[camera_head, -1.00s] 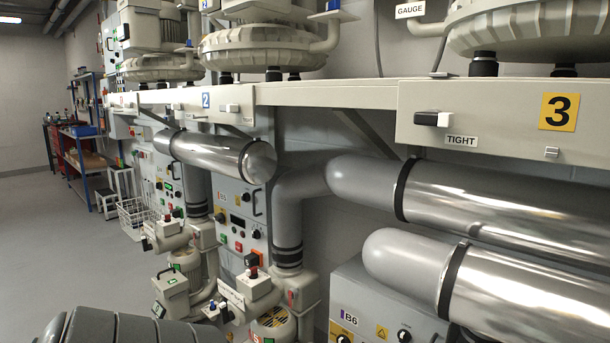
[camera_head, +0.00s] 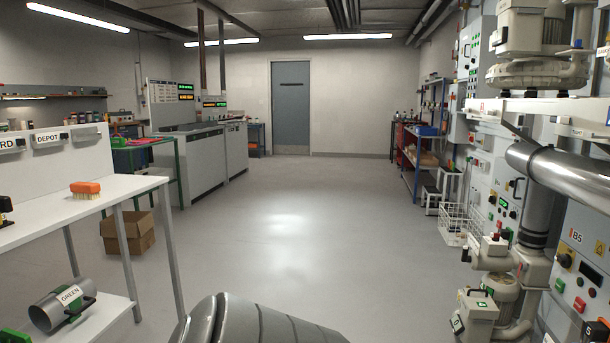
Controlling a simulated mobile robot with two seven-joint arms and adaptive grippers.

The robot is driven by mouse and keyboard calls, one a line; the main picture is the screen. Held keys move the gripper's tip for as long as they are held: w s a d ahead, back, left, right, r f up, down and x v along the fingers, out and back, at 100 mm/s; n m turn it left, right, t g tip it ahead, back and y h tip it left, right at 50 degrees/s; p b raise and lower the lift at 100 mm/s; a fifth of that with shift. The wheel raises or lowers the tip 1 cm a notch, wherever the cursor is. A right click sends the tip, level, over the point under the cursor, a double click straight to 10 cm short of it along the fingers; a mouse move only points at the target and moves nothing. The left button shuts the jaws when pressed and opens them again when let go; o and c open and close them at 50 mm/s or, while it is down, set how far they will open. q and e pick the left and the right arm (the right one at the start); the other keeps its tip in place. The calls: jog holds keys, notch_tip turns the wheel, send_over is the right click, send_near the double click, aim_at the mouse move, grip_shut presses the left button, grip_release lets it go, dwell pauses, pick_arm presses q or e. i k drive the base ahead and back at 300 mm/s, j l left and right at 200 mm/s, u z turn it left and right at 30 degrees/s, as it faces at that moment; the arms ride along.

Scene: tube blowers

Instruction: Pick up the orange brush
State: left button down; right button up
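The orange brush (camera_head: 86,189) has an orange back and pale bristles. It rests bristles down on the white upper shelf of the table (camera_head: 130,184) at the left, near its far right corner. Neither of my grippers is in view. A grey ribbed part, probably one of my own arm links, shows at the bottom centre, well to the right of the brush.
A grey tube labelled GREEN (camera_head: 62,303) lies on the lower shelf. A cardboard box (camera_head: 127,232) stands on the floor behind the table. Blower machinery (camera_head: 540,200) lines the right side. The floor (camera_head: 285,225) between is clear towards the grey door (camera_head: 290,108).

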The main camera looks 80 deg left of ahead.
aim_at(83, 191)
jog(key=u, duration=3.9)
jog(key=i+l+u, duration=0.1)
jog(key=u, duration=0.3)
jog(key=i+l+u, duration=0.1)
jog(key=u, duration=0.3)
jog(key=l+u, duration=0.4)
jog(key=i+l+u, duration=0.25)
jog(key=l, duration=0.25)
jog(key=l+u, duration=0.25)
jog(key=l, duration=0.2)
jog(key=l+u, duration=0.15)
jog(key=l, duration=0.95)
